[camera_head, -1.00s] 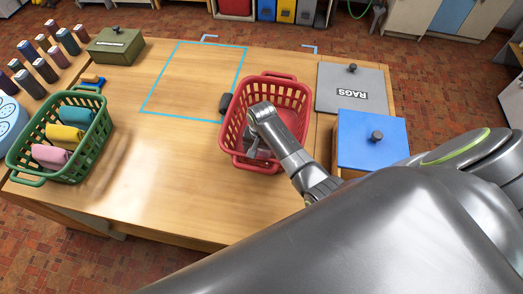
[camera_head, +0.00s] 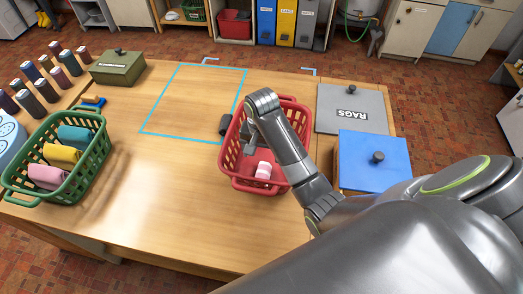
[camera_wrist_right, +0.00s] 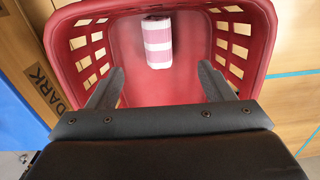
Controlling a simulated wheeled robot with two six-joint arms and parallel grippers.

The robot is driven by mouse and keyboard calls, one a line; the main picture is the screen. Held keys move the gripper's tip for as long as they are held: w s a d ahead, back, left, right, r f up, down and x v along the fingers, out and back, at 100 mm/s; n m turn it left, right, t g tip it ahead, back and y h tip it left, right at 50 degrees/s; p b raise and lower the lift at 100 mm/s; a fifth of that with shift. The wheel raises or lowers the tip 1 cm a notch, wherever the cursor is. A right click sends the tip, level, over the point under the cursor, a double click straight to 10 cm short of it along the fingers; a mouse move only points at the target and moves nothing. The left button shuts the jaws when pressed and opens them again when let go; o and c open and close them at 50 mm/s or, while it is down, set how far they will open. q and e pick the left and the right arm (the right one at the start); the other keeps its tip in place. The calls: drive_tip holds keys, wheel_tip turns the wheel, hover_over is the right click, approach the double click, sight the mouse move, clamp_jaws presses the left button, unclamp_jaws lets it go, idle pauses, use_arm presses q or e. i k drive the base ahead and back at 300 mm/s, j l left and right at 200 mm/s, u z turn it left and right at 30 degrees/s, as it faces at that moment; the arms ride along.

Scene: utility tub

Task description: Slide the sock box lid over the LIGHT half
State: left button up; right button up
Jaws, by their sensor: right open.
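The blue lid (camera_head: 372,160) with a dark round knob lies on a wooden box at the right of the table. It also shows as a blue strip (camera_wrist_right: 20,130) at the left edge of the right wrist view. Beside it there is a wooden surface lettered DARK (camera_wrist_right: 45,88). I cannot make out a LIGHT label. My right gripper (camera_head: 248,146) is over the red basket (camera_head: 228,165), left of the lid. In the wrist view its two fingers (camera_wrist_right: 158,90) are wide apart with nothing between them. A pink-and-white rolled sock (camera_head: 263,170) lies in the basket, beyond the fingers.
A grey RAGS panel (camera_head: 353,110) with a knob lies behind the blue lid. A green basket (camera_head: 70,182) of rolled cloths and an olive box (camera_head: 117,68) stand left. A blue taped outline (camera_head: 190,135) is empty. The table's front middle is clear.

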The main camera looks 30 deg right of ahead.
sight(368, 162)
drive_tip(key=k, duration=1.5)
